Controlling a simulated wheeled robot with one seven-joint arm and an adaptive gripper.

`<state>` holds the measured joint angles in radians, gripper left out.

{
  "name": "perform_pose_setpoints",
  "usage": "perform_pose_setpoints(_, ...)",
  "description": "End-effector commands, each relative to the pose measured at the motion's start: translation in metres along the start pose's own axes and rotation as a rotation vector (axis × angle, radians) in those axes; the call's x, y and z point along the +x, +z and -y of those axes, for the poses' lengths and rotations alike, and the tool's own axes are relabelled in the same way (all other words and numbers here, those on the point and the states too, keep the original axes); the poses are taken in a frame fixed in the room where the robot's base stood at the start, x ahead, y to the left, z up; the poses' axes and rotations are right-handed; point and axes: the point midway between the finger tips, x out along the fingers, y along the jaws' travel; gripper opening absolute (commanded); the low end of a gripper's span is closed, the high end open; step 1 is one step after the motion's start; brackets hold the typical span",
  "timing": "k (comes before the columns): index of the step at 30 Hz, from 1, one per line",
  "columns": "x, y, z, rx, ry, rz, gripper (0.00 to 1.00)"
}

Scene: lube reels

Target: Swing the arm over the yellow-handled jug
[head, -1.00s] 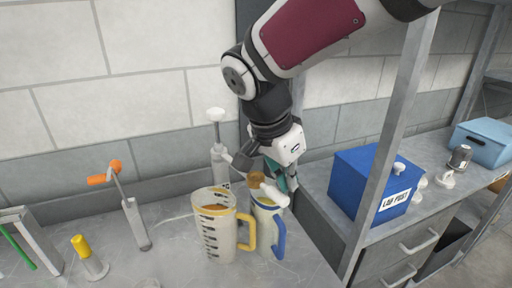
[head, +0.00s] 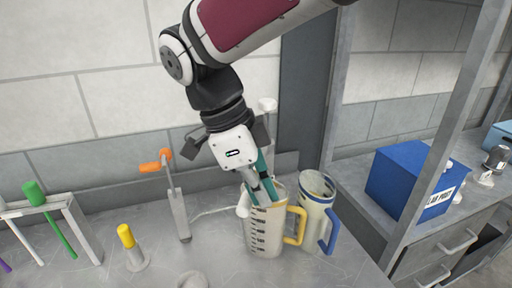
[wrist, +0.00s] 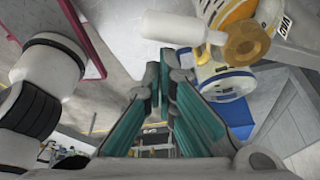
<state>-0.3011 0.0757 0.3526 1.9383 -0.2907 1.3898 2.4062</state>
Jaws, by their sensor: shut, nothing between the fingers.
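The yellow-handled jug (head: 263,235), pale with dark measuring marks, stands upright on the bench in the head view. My gripper (head: 259,192) points down over its mouth, its teal fingers close together and empty. The fingertips overlap the jug's rim in the picture, so I cannot tell whether they are above the mouth or slightly inside. In the wrist view my gripper (wrist: 167,85) also looks shut with nothing held. Pale, blue-banded and yellow parts show at upper right there; I cannot tell which jug they belong to.
A blue-handled jug (head: 318,205) stands close on the right. Left are an orange-handled crank pump (head: 179,205), a yellow-capped post (head: 130,245) and a rack (head: 70,215) with a green handle. A blue box (head: 408,184) sits on the right counter behind a grey post (head: 440,170).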

Motion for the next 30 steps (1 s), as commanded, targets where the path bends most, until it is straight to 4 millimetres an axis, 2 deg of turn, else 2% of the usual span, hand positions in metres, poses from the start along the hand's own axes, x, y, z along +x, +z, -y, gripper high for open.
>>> perform_pose_setpoints(9,-0.005,0.015,0.002,-0.003,-0.002,0.003,0.00)
perform_pose_setpoints(22,-0.008,0.019,0.002,-0.008,-0.006,0.012,0.00)
perform_pose_setpoints(26,-0.008,0.017,0.003,-0.007,-0.006,0.013,0.00)
perform_pose_setpoints(30,-0.008,0.002,0.009,-0.003,-0.004,0.009,0.00)
